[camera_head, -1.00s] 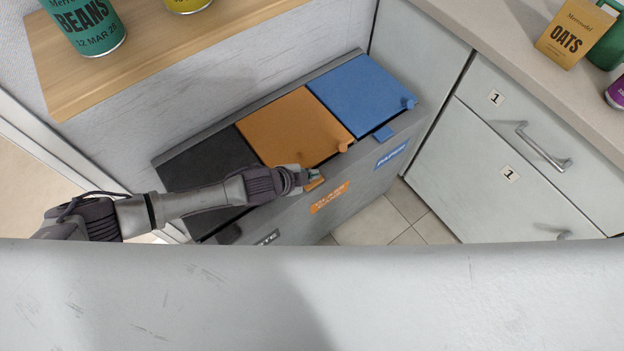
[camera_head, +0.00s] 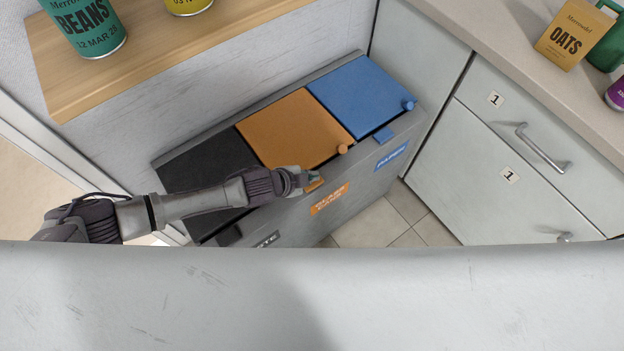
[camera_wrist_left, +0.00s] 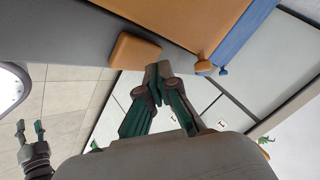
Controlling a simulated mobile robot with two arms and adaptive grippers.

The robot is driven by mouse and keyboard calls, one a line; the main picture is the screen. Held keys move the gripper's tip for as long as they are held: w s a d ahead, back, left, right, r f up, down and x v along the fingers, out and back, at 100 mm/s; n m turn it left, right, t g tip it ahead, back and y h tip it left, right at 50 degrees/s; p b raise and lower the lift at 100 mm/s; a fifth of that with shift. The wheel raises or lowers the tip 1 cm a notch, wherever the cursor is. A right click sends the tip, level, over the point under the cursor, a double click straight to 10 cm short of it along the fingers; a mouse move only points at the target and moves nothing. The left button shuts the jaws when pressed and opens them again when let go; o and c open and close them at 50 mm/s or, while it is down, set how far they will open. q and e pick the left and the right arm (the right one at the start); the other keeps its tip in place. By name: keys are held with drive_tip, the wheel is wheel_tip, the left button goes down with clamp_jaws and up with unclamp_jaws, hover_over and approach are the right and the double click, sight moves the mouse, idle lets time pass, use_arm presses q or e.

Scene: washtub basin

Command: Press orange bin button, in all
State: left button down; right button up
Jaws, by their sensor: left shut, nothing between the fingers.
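The grey bin unit has a black, an orange and a blue lid, all down. The orange bin button (camera_head: 315,186) is a small tab on the front face below the orange lid (camera_head: 290,128), partly hidden by my left gripper (camera_head: 311,177). It shows as an orange block in the left wrist view (camera_wrist_left: 132,50). My left gripper's fingertips (camera_wrist_left: 158,72) are shut and empty, right beside the button; I cannot tell whether they touch it. My right gripper (camera_wrist_left: 29,127) shows small at the lower left of the left wrist view, its fingers apart.
A blue button (camera_head: 383,134) sits below the blue lid (camera_head: 362,95). A wooden shelf (camera_head: 150,60) with cans is above the bin. Cabinet drawers (camera_head: 520,150) stand to the right, with open tiled floor (camera_head: 385,222) between.

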use_arm(q)
drive_tip(key=shift+f, duration=0.15)
drive_tip(key=shift+f, duration=0.3)
drive_tip(key=shift+f+b, duration=0.55)
idle(0.8)
drive_tip(key=shift+r, duration=0.1)
drive_tip(key=shift+r+p, duration=0.9)
drive_tip(key=shift+p, duration=0.15)
drive_tip(key=shift+r, duration=0.1)
wheel_tip(320, 180, up, 5)
drive_tip(key=p, duration=0.5)
